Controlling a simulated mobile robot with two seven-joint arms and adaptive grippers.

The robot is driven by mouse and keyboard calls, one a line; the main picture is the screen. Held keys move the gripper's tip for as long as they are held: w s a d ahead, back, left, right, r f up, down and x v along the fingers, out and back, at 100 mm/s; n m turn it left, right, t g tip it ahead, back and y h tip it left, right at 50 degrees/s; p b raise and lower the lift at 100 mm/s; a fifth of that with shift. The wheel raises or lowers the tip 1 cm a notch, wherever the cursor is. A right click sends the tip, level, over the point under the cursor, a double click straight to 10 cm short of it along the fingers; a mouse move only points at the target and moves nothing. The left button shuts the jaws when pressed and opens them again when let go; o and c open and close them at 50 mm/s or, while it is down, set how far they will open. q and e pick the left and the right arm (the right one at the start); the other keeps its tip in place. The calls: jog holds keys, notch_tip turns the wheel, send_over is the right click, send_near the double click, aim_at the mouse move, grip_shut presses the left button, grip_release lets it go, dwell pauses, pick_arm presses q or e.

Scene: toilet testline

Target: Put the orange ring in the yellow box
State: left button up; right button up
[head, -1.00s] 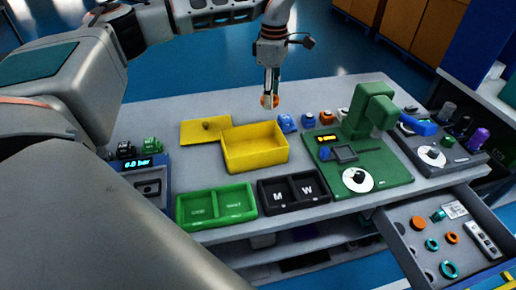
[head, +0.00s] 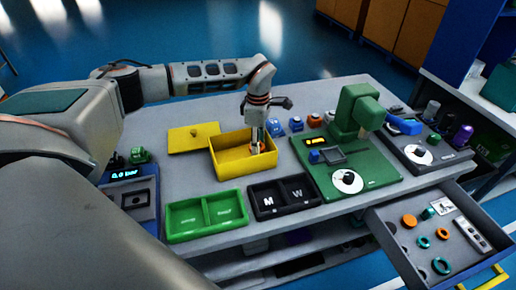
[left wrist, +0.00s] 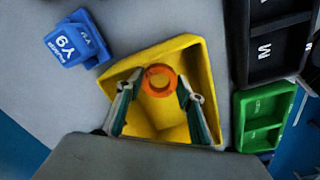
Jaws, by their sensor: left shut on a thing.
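The yellow box (head: 228,168) stands open on the grey table in the head view, and its walls surround the fingers in the left wrist view (left wrist: 196,52). My left gripper (head: 256,148) points down at the right part of the box opening. It is shut on the orange ring (left wrist: 148,81), which shows between its fingertips (left wrist: 160,82) in the left wrist view. In the head view the fingers partly hide the ring. I cannot tell whether the ring touches the box floor. My right gripper is in neither view.
A yellow lid (head: 190,140) lies behind the box at left. Green (head: 207,235) and black (head: 283,213) trays stand in front. A green fixture (head: 350,175) stands to the right. An open drawer (head: 400,240) holds several rings. Blue blocks (left wrist: 68,46) sit close to the box.

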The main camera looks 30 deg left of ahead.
pick_arm(q)
jog(key=shift+f, duration=1.3)
jog(key=o, duration=0.6)
jog(key=shift+f, duration=0.15)
notch_tip(320, 180, up, 12)
jog(key=shift+r, duration=0.2)
